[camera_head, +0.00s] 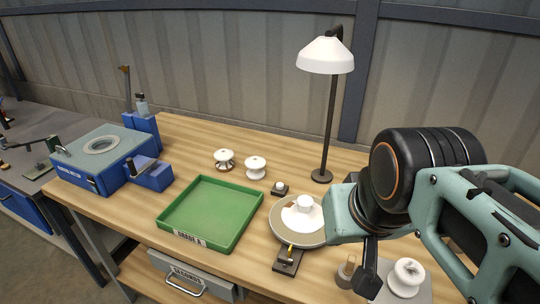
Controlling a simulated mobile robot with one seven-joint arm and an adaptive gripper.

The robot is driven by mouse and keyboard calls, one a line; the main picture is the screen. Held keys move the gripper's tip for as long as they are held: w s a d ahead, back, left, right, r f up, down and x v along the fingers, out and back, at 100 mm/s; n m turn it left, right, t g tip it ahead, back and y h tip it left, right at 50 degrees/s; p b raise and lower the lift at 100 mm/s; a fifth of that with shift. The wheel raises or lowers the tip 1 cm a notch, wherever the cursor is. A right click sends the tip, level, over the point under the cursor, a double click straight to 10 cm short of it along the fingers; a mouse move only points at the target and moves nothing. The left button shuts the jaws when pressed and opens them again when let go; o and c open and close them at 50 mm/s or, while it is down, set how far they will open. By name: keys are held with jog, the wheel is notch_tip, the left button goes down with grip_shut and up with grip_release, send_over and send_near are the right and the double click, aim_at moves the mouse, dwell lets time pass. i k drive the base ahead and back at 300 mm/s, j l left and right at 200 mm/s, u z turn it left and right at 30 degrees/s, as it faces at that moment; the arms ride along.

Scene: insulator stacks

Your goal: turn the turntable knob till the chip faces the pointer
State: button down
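The turntable (279,226) is a round grey disc at the front right of the bench, partly hidden by my arm. A white insulator (304,204) stands upright on it. A small brown patch shows at the insulator's left; I cannot tell whether it is the chip. A yellow pointer (290,251) stands on a dark block at the disc's front edge. A small white knob (280,186) sits on a dark base behind the disc; I cannot tell whether it is the turntable's knob. My gripper (369,265) hangs right of the disc, mostly hidden by my arm.
A green tray (253,216) lies left of the turntable. Two insulators (256,168) stand behind it. A lamp (328,118) rises behind the turntable. Another insulator (407,277) and a small peg (348,267) stand at the front right. A blue machine (100,160) is at left.

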aim_at(285, 261)
jog(key=j+z, duration=0.25)
jog(key=z, duration=0.2)
jog(key=k+j+z, duration=0.15)
jog(key=z, duration=0.3)
jog(key=k+j+z, duration=0.2)
jog(key=j, duration=0.15)
jog(key=k+j+z, duration=0.15)
jog(key=k+j, duration=0.4)
jog(key=j, duration=0.15)
jog(key=k+j+z, duration=0.1)
jog(key=k+j, duration=0.3)
jog(key=j, duration=0.1)
